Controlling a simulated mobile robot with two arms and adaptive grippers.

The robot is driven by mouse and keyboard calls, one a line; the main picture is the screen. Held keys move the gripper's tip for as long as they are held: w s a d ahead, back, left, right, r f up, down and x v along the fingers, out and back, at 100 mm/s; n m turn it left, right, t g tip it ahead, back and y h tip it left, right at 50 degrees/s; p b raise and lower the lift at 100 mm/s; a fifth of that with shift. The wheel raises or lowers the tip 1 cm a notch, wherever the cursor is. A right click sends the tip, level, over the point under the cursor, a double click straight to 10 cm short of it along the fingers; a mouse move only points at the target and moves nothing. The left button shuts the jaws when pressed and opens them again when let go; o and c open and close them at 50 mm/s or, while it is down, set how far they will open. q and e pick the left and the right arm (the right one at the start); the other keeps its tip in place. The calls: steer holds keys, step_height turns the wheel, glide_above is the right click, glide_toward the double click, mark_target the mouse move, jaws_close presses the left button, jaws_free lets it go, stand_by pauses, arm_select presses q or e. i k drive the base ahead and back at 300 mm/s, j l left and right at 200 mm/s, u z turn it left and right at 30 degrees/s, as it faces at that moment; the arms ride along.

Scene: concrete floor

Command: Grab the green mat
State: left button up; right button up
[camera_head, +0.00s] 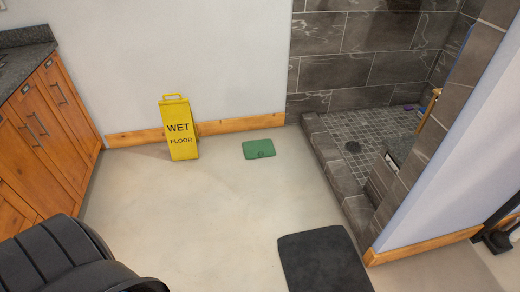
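The green mat (258,149) is a small flat rectangle with a dark mark near its front edge. It lies flat on the floor near the back wall, between the wet floor sign and the shower. Nothing covers it. Neither of my grippers shows in the head view.
A yellow wet floor sign (179,128) stands left of the mat. A dark grey mat (324,262) lies in front. The shower's tiled curb (338,172) is at right, wooden cabinets (45,125) at left. A black ribbed shape, unclear what, fills the lower left. The middle floor is clear.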

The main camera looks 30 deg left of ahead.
mark_target(257, 148)
steer(key=i+j, duration=0.1)
steer(key=j, duration=0.3)
steer(key=i+j, duration=0.15)
steer(key=j, duration=0.3)
steer(key=i+j, duration=0.1)
steer(key=j, duration=0.3)
steer(key=i+j, duration=0.1)
steer(key=j, duration=0.3)
steer(key=i+j, duration=0.15)
steer(key=j, duration=0.25)
steer(key=i+j, duration=0.1)
steer(key=j, duration=0.35)
steer(key=i+j, duration=0.1)
steer(key=j, duration=0.3)
steer(key=i+j+u, duration=0.1)
steer(key=j, duration=0.3)
